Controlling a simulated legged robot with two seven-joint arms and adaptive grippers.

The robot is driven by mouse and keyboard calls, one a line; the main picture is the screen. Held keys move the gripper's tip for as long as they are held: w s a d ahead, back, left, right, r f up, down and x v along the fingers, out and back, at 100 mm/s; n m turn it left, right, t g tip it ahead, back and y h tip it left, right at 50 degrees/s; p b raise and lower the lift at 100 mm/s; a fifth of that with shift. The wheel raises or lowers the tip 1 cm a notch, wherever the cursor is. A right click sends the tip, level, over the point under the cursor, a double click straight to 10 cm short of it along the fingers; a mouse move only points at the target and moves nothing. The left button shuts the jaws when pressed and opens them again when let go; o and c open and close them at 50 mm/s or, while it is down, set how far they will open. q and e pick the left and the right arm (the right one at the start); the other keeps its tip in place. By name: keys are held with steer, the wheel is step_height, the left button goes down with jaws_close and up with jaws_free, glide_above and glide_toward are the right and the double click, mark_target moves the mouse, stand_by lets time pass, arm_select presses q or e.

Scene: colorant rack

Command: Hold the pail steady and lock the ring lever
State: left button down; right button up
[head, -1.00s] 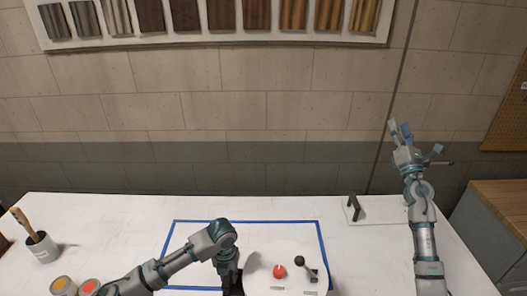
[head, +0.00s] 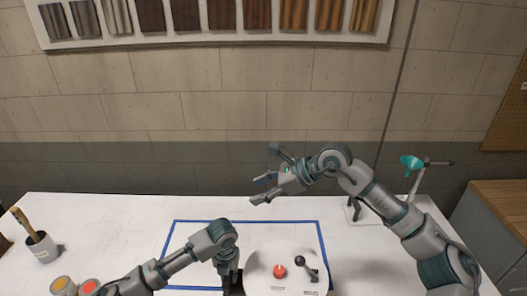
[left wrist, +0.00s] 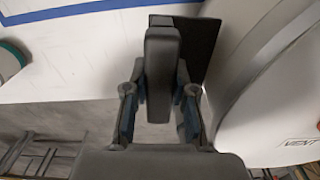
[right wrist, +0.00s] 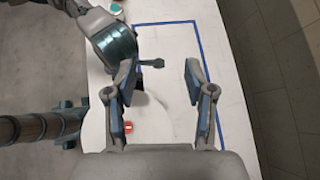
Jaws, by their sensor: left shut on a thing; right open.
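The white pail (head: 258,278) stands at the front of the table, cut off by the lower frame edge. Its top carries a red knob (head: 279,272) and a dark ball-ended lever (head: 308,265). My left gripper (head: 233,282) is at the pail's left side, shut on a dark grip piece (left wrist: 199,42) there; fingers partly hide the contact. The pail's curved rim and a "VENT" label (left wrist: 298,143) show in the left wrist view. My right gripper (head: 260,189) is open and empty above the table, behind the pail; its spread fingers also show in the right wrist view (right wrist: 160,80).
Blue tape (head: 245,221) outlines an area on the white table. A brush cup (head: 41,248) and paint cans (head: 64,286) stand at the left. A cabinet (head: 500,225) is at right.

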steer(key=s+d+f+g+h, duration=0.25)
steer(key=s+f+h, duration=0.2)
steer(key=f, duration=0.25)
steer(key=h, duration=0.6)
glide_above(302, 258)
steer(key=f, duration=0.3)
steer(key=shift+a+f+m+y, duration=0.1)
steer(key=shift+a+m+y, duration=0.15)
steer(key=shift+a+m, duration=0.05)
steer(key=shift+d+f, duration=0.15)
steer(key=shift+f, duration=0.05)
step_height(302, 258, down, 10)
steer(key=shift+r, duration=0.1)
jaws_close()
steer(key=shift+d, duration=0.1)
